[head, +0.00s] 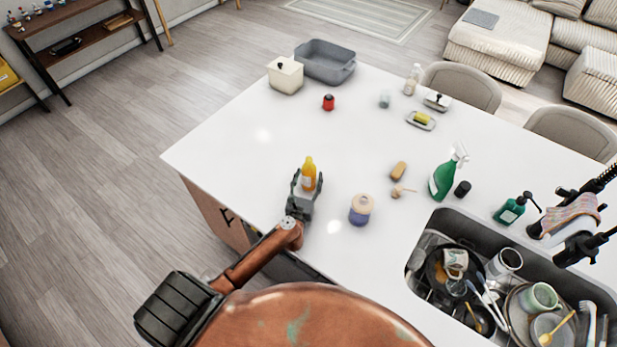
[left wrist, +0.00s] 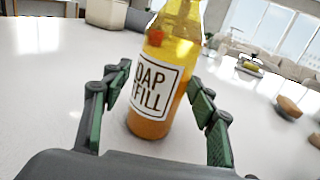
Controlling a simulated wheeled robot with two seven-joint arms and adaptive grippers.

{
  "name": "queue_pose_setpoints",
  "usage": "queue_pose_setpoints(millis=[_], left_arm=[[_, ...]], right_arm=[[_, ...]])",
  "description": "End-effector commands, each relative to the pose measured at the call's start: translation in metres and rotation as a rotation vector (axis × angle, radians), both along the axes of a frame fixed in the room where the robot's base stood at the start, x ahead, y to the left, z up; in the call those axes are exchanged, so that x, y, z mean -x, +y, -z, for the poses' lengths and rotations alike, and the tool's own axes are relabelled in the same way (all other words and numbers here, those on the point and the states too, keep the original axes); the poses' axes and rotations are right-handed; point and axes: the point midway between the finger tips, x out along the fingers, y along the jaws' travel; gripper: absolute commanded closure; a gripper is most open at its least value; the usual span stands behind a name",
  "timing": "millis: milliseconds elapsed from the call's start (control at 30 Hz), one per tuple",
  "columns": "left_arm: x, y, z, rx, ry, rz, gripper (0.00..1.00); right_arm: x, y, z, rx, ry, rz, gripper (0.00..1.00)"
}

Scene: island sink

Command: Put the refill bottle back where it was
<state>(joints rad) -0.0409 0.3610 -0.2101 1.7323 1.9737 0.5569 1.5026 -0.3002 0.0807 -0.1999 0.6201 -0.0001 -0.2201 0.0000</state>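The refill bottle (head: 309,174) is amber-orange and stands upright on the white island top near its left front edge. In the left wrist view the bottle (left wrist: 160,75) shows a white label reading "OAP FILL", and its top is cut off. My left gripper (head: 304,186) is at the bottle. In the left wrist view its two fingers (left wrist: 160,112) are spread on either side of the bottle, with gaps visible, so it looks open. My right gripper is not in view.
A purple-and-cream jar (head: 360,209) stands to the right of the bottle. A red can (head: 328,102), white canister (head: 285,75) and grey basin (head: 325,61) stand farther back. A green spray bottle (head: 442,180) stands by the dish-filled sink (head: 437,219). The counter behind the bottle is clear.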

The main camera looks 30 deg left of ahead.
Motion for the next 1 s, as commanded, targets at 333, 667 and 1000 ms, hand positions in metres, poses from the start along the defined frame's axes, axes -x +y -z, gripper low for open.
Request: queue_pose_setpoints(millis=[333,667,1000], left_arm=[[0.000,0.000,-0.003,-0.001,-0.001,0.000,0.43],[0.050,-0.016,-0.001,0.002,0.002,0.000,0.43],[0.105,-0.034,-0.002,0.001,0.001,0.000,0.43]], right_arm=[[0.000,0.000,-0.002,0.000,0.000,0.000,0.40],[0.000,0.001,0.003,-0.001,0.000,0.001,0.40],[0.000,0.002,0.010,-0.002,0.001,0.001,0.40]])
